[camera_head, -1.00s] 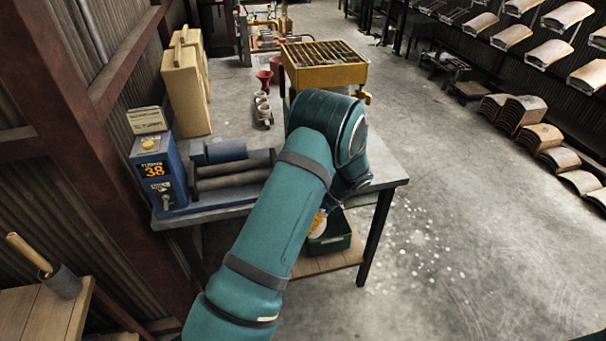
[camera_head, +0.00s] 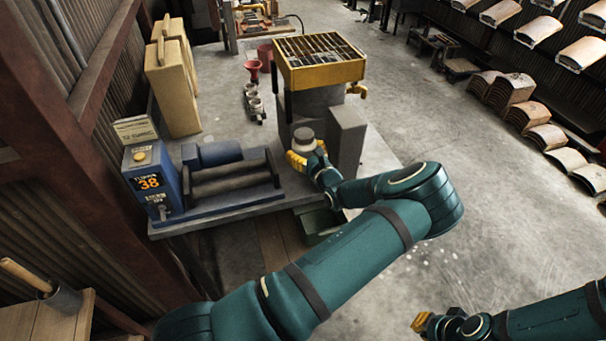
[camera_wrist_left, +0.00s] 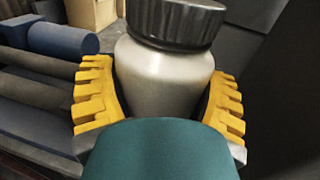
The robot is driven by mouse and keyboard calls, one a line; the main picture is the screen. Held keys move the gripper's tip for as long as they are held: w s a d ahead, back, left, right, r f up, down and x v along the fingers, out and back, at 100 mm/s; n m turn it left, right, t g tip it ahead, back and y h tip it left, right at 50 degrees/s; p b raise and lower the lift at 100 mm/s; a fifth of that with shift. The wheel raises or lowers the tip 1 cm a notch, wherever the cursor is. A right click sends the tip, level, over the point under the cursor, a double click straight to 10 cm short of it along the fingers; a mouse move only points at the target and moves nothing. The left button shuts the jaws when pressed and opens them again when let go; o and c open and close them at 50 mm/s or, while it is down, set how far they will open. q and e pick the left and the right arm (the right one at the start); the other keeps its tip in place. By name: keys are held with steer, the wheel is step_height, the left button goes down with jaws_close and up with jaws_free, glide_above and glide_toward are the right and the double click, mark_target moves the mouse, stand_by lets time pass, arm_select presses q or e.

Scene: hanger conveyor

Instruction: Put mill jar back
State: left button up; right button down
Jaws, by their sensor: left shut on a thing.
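The mill jar (camera_head: 304,139) is pale with a dark ribbed lid and stands upright in my left gripper (camera_head: 304,160). In the left wrist view the jar (camera_wrist_left: 165,80) sits between the yellow fingers of my left gripper (camera_wrist_left: 162,100), which is shut on its body. The jar's lower part is hidden by my wrist. I cannot tell whether it touches the bench. The mill's dark rollers (camera_head: 232,180) lie to the left of the jar, with no jar visible on them. My right gripper (camera_head: 421,322) is at the lower right, away from the bench; its opening is unclear.
A blue box marked 38 (camera_head: 150,183) stands at the mill's left end. A yellow slatted tray on a stand (camera_head: 320,62) and a grey block (camera_head: 347,138) are close behind and right of the jar. A green bin (camera_head: 318,222) is below the bench edge.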

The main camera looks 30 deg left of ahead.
arm_select(q)
steer(key=shift+f+b, duration=0.3)
steer(key=shift+f, duration=3.75)
steer(key=shift+f, duration=0.15)
steer(key=o, duration=1.1)
